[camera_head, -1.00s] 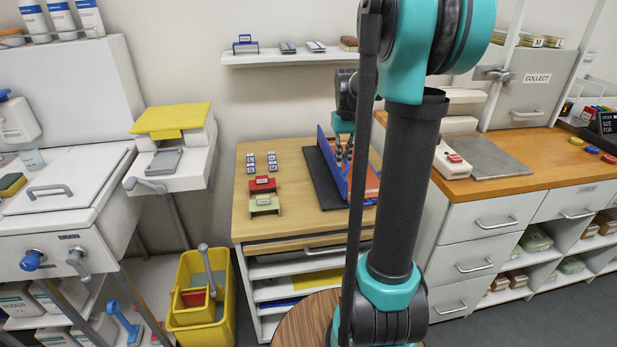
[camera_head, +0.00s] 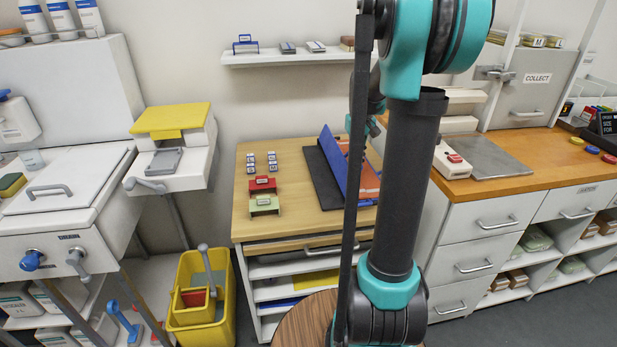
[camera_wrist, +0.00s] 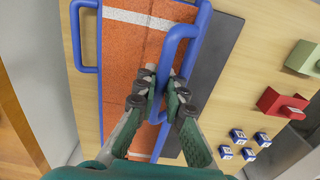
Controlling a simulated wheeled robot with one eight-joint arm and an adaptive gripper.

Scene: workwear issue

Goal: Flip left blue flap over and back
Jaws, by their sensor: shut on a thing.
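The blue flap (camera_head: 332,165) stands raised and tilted over the orange-red board (camera_head: 371,183) on the wooden cabinet top. In the wrist view the flap (camera_wrist: 199,37) appears nearly edge-on, with a looped blue handle (camera_wrist: 171,42) at its edge. My gripper (camera_wrist: 163,92) is shut around part of this handle, with a finger on either side. The orange board (camera_wrist: 118,70) shows at the left of the flap. In the head view my arm covers much of the board and most of my gripper.
A dark mat (camera_head: 319,178) lies left of the flap. Red (camera_head: 262,184) and green (camera_head: 265,204) blocks and several small blue-white blocks (camera_head: 272,158) stand further left on the cabinet top. Another blue handle (camera_wrist: 76,40) is at the board's far edge. A shelf (camera_head: 283,58) hangs above.

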